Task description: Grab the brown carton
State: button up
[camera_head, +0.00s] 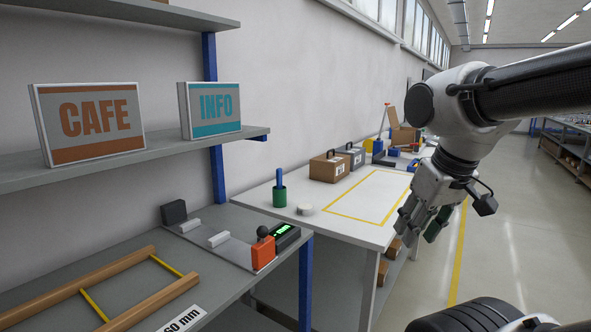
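A brown carton (328,168) with a dark handle on top and a white label stands upright on the white table (345,233), by the wall. A grey case (351,155) with a handle stands close behind it. Another brown carton (403,135), with raised flaps, is farther back on the table, partly hidden by my arm. My gripper (418,233) hangs to the right of the table's marked area, pointing down and apart from the cartons. Its fingers look spread, with nothing seen between them.
A yellow outline (370,196) frames a clear area on the table. A green cup (279,196) with a blue stick and a white round item (306,210) stand left of it. A grey bench (120,262) and shelf (100,165) are at left. The right floor is open.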

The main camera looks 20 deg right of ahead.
aim_at(329, 167)
jog(key=z, duration=0.55)
jog(key=i+l+u, duration=0.1)
jog(key=u, duration=0.3)
jog(key=l+u, duration=0.1)
jog(key=u, duration=0.35)
jog(key=i+l+u, duration=0.15)
jog(key=l+u, duration=0.2)
jog(key=l, duration=0.35)
jog(key=i+l+u, duration=0.1)
jog(key=l+u, duration=0.25)
jog(key=l, duration=0.35)
jog(key=l+u, duration=0.15)
jog(key=l, duration=1.5)
jog(key=l+u, duration=0.1)
jog(key=l, duration=1.5)
jog(key=k, duration=0.05)
